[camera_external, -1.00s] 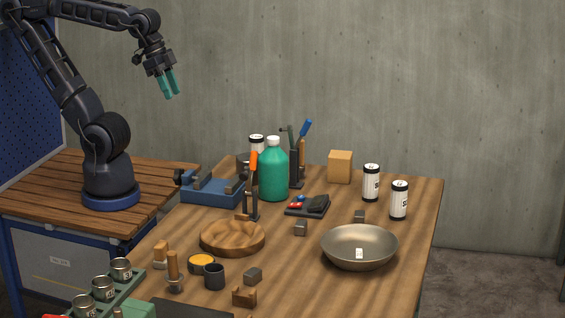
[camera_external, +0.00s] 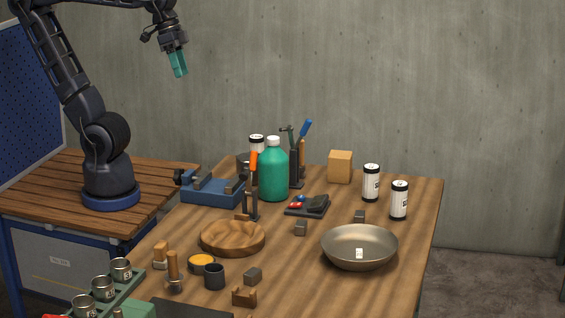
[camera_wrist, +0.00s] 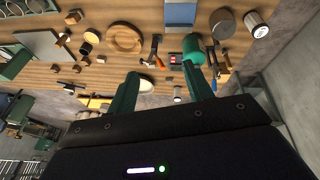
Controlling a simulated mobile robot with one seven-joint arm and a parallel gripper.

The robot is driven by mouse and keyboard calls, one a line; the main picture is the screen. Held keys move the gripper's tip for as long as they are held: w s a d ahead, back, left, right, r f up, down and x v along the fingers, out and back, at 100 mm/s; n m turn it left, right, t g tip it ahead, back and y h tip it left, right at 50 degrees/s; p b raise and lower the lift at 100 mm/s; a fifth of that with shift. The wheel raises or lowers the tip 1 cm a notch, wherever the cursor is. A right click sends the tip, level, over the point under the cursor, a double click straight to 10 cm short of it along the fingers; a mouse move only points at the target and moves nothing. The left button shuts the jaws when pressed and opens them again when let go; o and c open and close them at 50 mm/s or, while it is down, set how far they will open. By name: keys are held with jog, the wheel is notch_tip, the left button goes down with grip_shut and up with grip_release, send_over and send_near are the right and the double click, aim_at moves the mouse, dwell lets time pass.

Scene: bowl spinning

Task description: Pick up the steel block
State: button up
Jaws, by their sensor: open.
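Several small grey metal-looking blocks lie on the wooden table: one (camera_external: 301,228) right of the wooden dish, one (camera_external: 359,216) behind the steel-coloured bowl (camera_external: 345,255), and one (camera_external: 253,275) near the front by the dark cup. I cannot tell which is the steel block. My gripper (camera_external: 179,72) is raised high at the upper left, far from all of them. Its teal fingers overlap in the external view. In the wrist view my gripper (camera_wrist: 163,88) has its fingers spread apart with nothing held between them.
White cans (camera_external: 371,183) stand at right. Front-right tabletop is bare.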

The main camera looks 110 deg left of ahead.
jog(key=w+f+n+g+h, duration=0.15)
jog(key=w+n+h, duration=0.45)
jog(key=w, duration=1.3)
jog(key=w+f+n+g+h, duration=0.1)
jog(key=w+n+g+h, duration=0.1)
jog(key=w+n, duration=1.25)
jog(key=m, duration=0.4)
send_near(302, 221)
jog(key=shift+t, duration=0.25)
jog(key=shift+s+x, duration=0.15)
jog(key=shift+x, duration=2.25)
jog(key=shift+s+x, duration=0.15)
jog(key=shift+x, duration=2.3)
jog(key=shift+r, duration=0.1)
grip_shut()
